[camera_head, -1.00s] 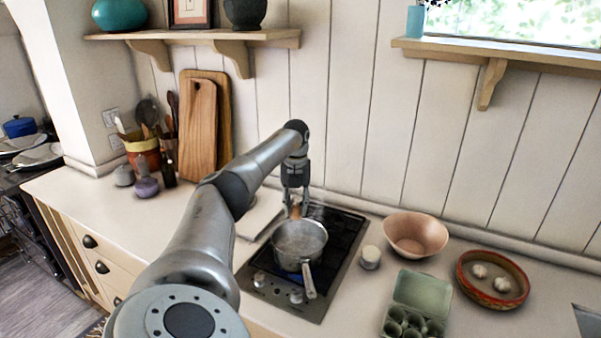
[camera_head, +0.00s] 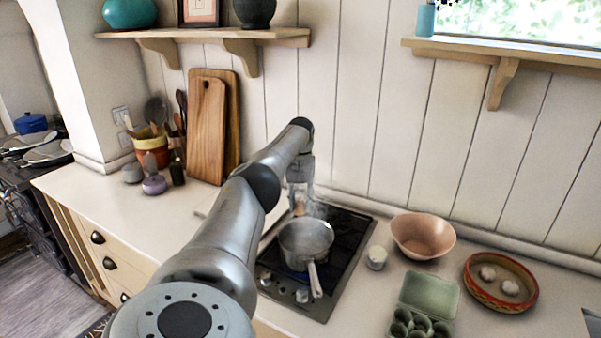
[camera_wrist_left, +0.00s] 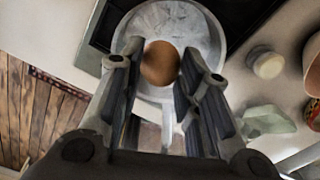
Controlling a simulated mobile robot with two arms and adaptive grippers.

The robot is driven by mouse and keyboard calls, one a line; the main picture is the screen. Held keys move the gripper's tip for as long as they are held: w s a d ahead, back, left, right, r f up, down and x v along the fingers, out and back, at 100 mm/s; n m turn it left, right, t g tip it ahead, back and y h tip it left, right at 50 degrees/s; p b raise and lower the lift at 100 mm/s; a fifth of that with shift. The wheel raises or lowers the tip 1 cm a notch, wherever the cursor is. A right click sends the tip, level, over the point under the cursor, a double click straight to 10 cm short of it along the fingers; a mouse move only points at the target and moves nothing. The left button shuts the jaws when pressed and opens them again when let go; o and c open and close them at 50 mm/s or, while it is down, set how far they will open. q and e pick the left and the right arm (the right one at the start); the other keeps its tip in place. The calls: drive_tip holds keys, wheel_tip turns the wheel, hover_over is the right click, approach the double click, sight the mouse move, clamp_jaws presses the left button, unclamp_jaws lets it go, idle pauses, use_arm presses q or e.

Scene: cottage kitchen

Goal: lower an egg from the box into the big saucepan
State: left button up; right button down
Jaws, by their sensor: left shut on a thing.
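My left gripper (camera_head: 300,196) points down over the back part of the big saucepan (camera_head: 305,240). It is shut on a brown egg (camera_wrist_left: 160,62), which shows between the two fingers in the left wrist view, with the saucepan (camera_wrist_left: 205,30) behind it. In the head view the egg (camera_head: 299,208) is small and hazy at the pan's far rim; its exact height over the pan is hard to tell. The saucepan stands on the hob, handle towards me. The green egg box (camera_head: 430,292) is open at the front right with several eggs or cups in it. My right gripper is not in view.
The black hob (camera_head: 345,240) lies under the pan. A small white egg-timer-like jar (camera_head: 376,257), a pink bowl (camera_head: 422,236) and a red-rimmed dish (camera_head: 500,283) with two white bulbs stand to the right. The counter left of the hob is mostly clear.

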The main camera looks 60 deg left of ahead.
use_arm(q)
drive_tip(key=shift+f, duration=0.1)
idle(0.3)
drive_tip(key=shift+f+b, duration=2)
drive_tip(key=shift+f, duration=0.75)
drive_tip(key=shift+f+b, duration=1)
drive_tip(key=shift+f, duration=0.25)
drive_tip(key=shift+f+b, duration=2.3)
drive_tip(key=shift+f, duration=0.25)
drive_tip(key=o, duration=0.8)
drive_tip(key=shift+c, duration=0.2)
wheel_tip(320, 180, up, 12)
drive_tip(key=shift+w+d+r, duration=0.1)
